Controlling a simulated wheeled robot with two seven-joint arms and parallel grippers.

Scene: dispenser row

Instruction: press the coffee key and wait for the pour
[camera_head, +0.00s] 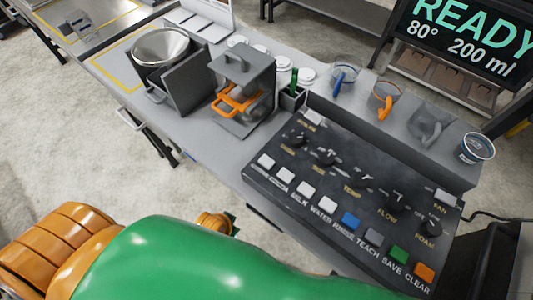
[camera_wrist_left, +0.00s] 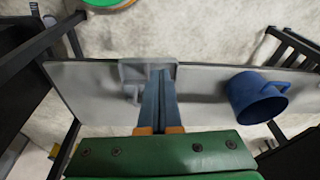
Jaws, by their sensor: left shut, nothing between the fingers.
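The dark control panel (camera_head: 350,190) slopes across the right of the head view with a row of keys. Two white keys (camera_head: 275,167) sit at its left end; their labels are too blurred to read for coffee. The third white key (camera_head: 305,189) is by the MILK label. The display (camera_head: 465,40) reads READY, 80°, 200 ml. My left arm crosses the bottom of the head view; its fingertips are hidden there. In the wrist view my left gripper (camera_wrist_left: 160,85) is shut and empty over a grey surface (camera_wrist_left: 205,80). My right gripper is not in view.
A blue mug (camera_wrist_left: 255,97) stands right of the fingers in the wrist view. In the head view, a grey machine with an orange frame (camera_head: 238,100), a metal bowl (camera_head: 160,46) and several cups line the counter behind the panel. Floor is open at the left.

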